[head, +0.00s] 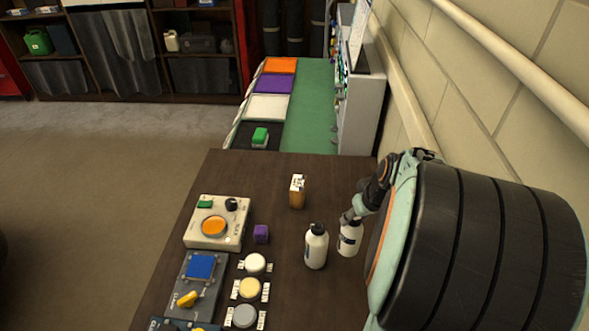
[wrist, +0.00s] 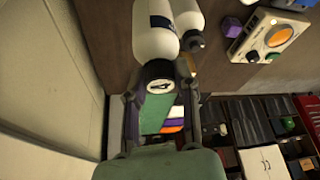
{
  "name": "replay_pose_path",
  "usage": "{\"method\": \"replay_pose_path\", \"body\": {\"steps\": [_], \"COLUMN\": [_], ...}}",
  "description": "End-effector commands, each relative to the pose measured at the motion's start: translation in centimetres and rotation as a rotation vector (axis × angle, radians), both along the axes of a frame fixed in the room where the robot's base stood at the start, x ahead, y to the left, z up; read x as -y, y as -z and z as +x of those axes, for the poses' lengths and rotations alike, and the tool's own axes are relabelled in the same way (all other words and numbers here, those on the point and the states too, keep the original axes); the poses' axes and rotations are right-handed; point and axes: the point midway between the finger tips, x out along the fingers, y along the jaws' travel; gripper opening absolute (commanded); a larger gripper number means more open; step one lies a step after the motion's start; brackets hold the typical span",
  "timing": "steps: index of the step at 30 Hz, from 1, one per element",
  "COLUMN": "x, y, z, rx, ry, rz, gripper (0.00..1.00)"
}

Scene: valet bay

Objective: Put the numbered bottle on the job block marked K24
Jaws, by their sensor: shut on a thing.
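My gripper (head: 347,218) is shut on a white bottle (head: 349,240) at its top, at the right of the dark table. In the wrist view this bottle (wrist: 154,35) lies between my fingers (wrist: 159,88), its dark cap (wrist: 158,73) bearing a pale mark I cannot read. A second white bottle (head: 316,250) with a black cap stands just left of it; it also shows in the wrist view (wrist: 187,14). Three round pads, white (head: 255,264), yellow (head: 249,288) and grey (head: 243,316), have side tags too small to read. I cannot make out K24 anywhere.
A tan block with a white top (head: 297,191) stands behind the bottles. A purple cube (head: 261,233), a cream box with an orange disc (head: 217,222) and a grey panel (head: 196,283) are at left. A wall is close at right.

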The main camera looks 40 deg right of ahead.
Motion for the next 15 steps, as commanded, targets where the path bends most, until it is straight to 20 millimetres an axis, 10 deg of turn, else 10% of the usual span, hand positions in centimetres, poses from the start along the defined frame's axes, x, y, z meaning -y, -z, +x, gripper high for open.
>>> {"method": "replay_pose_path", "body": {"steps": [8, 15], "x": [2.0, 3.4], "y": [-1.9, -6.5], "z": [0.0, 6.8], "rx": [0.005, 0.008], "ry": [0.220, 0.339], "rz": [-0.006, -0.005], "gripper": [0.00, 0.00]}}
